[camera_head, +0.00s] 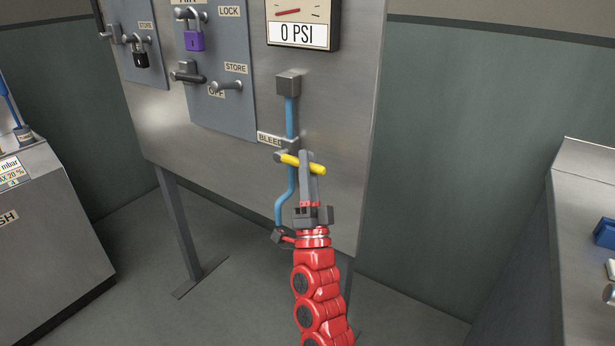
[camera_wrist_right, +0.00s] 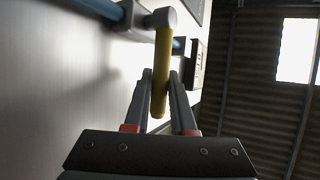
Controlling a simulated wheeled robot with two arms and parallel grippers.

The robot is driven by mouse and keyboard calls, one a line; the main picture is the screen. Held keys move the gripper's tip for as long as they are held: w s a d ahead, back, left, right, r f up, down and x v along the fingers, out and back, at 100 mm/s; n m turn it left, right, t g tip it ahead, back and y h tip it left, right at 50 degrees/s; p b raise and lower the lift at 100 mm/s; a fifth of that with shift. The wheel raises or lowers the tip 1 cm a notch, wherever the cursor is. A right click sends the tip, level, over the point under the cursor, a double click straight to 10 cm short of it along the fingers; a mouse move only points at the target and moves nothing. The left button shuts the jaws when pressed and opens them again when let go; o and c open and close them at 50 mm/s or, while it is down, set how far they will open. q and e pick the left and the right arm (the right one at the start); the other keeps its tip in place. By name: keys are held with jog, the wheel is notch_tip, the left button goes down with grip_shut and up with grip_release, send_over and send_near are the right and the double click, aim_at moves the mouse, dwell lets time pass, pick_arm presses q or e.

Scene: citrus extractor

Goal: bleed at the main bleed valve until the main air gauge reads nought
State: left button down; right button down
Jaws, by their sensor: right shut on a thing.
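The main air gauge (camera_head: 303,24) is at the top of the panel, and its display reads 0 PSI. Below it, a blue pipe (camera_head: 290,118) runs down to the bleed valve beside a BLEED label (camera_head: 270,139). The valve's yellow handle (camera_head: 318,166) points to the right and slightly down, across the line of the pipe. My right gripper (camera_head: 306,160) is shut on the handle. In the right wrist view the yellow handle (camera_wrist_right: 161,60) passes between the two fingers (camera_wrist_right: 161,85). My left gripper is not in view.
To the left on the panel are a purple padlock (camera_head: 195,41), a black padlock (camera_head: 141,59) and a STORE peg (camera_head: 228,86). A grey cabinet (camera_head: 50,220) stands at the left and a metal counter (camera_head: 590,215) at the right. Floor shows below the panel.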

jog(key=shift+f+m, duration=0.1)
jog(key=shift+m, duration=0.2)
jog(key=c, duration=0.8)
grip_release()
jog(key=shift+o, duration=0.2)
jog(key=v, duration=1.7)
jog(key=shift+f, duration=0.2)
jog(key=shift+a, duration=0.15)
